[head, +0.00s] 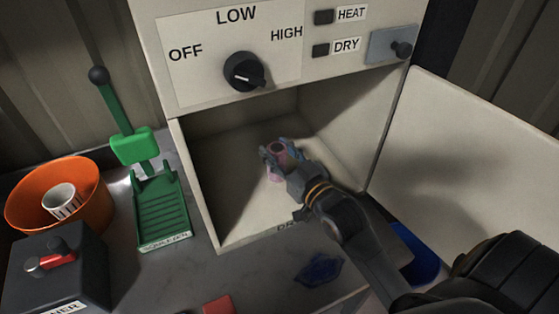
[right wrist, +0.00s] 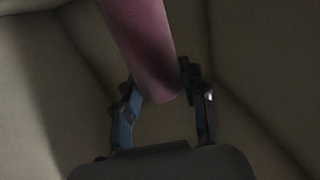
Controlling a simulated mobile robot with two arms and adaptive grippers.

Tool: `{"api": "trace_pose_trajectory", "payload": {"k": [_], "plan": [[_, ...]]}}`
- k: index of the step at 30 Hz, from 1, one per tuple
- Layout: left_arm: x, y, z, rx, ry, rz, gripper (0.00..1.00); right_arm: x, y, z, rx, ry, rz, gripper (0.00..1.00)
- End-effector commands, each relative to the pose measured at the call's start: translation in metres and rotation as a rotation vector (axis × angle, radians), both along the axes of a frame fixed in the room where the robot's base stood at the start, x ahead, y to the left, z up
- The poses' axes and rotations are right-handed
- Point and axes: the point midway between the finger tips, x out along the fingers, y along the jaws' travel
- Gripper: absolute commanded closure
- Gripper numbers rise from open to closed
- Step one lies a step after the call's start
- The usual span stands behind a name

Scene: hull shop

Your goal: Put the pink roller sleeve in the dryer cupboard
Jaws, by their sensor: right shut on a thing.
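The pink roller sleeve (head: 276,150) is inside the dryer cupboard (head: 210,185), near the middle of its opening. My right gripper (head: 278,160) reaches in from the front right and is shut on the sleeve. In the right wrist view the sleeve (right wrist: 145,45) stands between the two fingers (right wrist: 158,100), with the cupboard's inner walls around it. Whether the sleeve touches the cupboard floor is hard to tell. The cupboard door (head: 465,160) stands wide open to the right. My left gripper is not in view.
Above the opening are a black dial (head: 244,71) and the HEAT and DRY buttons. On the bench at left are a green stand (head: 160,212), an orange bowl (head: 88,220) holding a white cup (head: 62,200), and a dark box (head: 55,275). A blue thing (head: 318,270) lies in front.

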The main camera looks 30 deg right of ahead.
Motion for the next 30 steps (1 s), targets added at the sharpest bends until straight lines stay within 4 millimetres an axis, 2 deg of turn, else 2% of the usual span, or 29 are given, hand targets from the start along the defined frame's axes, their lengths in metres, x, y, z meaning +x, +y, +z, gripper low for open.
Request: {"api": "trace_pose_trajectory", "payload": {"k": [5, 9, 12, 23, 24, 27, 30], "plan": [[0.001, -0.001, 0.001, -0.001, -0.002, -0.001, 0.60, 0.006, -0.009, -0.012, -0.001, 0.002, -0.001, 0.87], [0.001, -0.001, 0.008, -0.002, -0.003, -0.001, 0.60, 0.005, -0.007, -0.032, 0.002, 0.002, 0.000, 0.87], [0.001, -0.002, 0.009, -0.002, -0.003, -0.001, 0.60, 0.005, -0.007, -0.040, 0.002, 0.000, 0.000, 0.87], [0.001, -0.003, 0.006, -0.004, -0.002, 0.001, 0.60, 0.005, -0.007, -0.045, 0.001, -0.001, 0.000, 0.87], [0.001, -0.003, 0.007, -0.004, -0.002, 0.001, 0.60, 0.005, -0.007, -0.044, 0.001, -0.001, 0.000, 0.52], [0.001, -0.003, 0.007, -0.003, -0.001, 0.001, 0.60, 0.005, -0.007, -0.044, 0.001, -0.001, 0.000, 0.36], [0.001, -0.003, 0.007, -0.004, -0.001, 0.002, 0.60, 0.005, -0.007, -0.044, 0.001, -0.001, 0.000, 0.36]]}}
